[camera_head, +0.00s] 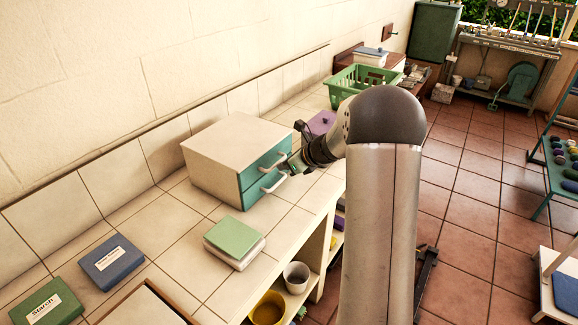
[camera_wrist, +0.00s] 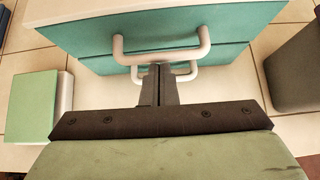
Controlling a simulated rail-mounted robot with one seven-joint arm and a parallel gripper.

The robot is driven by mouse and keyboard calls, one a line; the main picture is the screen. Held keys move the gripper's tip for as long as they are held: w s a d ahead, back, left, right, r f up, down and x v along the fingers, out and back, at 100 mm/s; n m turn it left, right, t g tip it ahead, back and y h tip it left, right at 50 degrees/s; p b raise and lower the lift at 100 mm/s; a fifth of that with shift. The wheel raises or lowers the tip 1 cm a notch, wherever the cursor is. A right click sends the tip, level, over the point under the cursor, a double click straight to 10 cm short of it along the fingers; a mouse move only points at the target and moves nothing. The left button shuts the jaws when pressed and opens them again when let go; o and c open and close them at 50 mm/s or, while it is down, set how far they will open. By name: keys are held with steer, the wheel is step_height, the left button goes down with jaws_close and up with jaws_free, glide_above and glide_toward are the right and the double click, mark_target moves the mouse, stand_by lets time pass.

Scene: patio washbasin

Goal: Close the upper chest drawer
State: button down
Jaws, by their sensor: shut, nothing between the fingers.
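The white chest (camera_head: 215,155) stands on the tiled counter against the wall, with two teal drawers. The upper drawer (camera_head: 258,165) has a white bar handle, which shows in the wrist view as the upper handle (camera_wrist: 163,54). Its front looks nearly flush with the chest; I cannot tell whether a small gap remains. The lower drawer (camera_head: 256,190) has a like handle (camera_wrist: 187,76), partly hidden behind my fingers. My gripper (camera_wrist: 158,68) is shut and empty, its fingertips just in front of the drawer fronts near the handles. I cannot tell whether they touch.
A green-topped box (camera_head: 234,237) lies on the counter in front of the chest. A purple box (camera_head: 322,122) and a green basket (camera_head: 362,84) stand beyond it. Blue (camera_head: 112,258) and green (camera_head: 46,303) boxes lie at near left. Counter tiles between them are clear.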

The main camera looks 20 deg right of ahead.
steer(key=shift+w+a+r, duration=0.15)
steer(key=shift+a, duration=0.05)
steer(key=s+d+r+b, duration=0.3)
steer(key=s+d+r, duration=0.3)
steer(key=s, duration=0.4)
steer(key=s+a+f+n+g, duration=0.2)
steer(key=s+a+n+g, duration=0.3)
steer(key=s+a+n, duration=0.9)
steer(key=s+a+f+n+g+h, duration=0.1)
steer(key=s+a+n+h, duration=0.1)
steer(key=s+n, duration=0.5)
steer(key=s+a+f+n+g+h, duration=0.1)
steer(key=s+a+f+n+h, duration=0.1)
steer(key=s+n, duration=0.5)
steer(key=shift+s+a+n+g+h, duration=0.4)
steer(key=shift+a+n+h, duration=0.2)
steer(key=shift+n, duration=0.1)
steer(key=shift+f, duration=0.1)
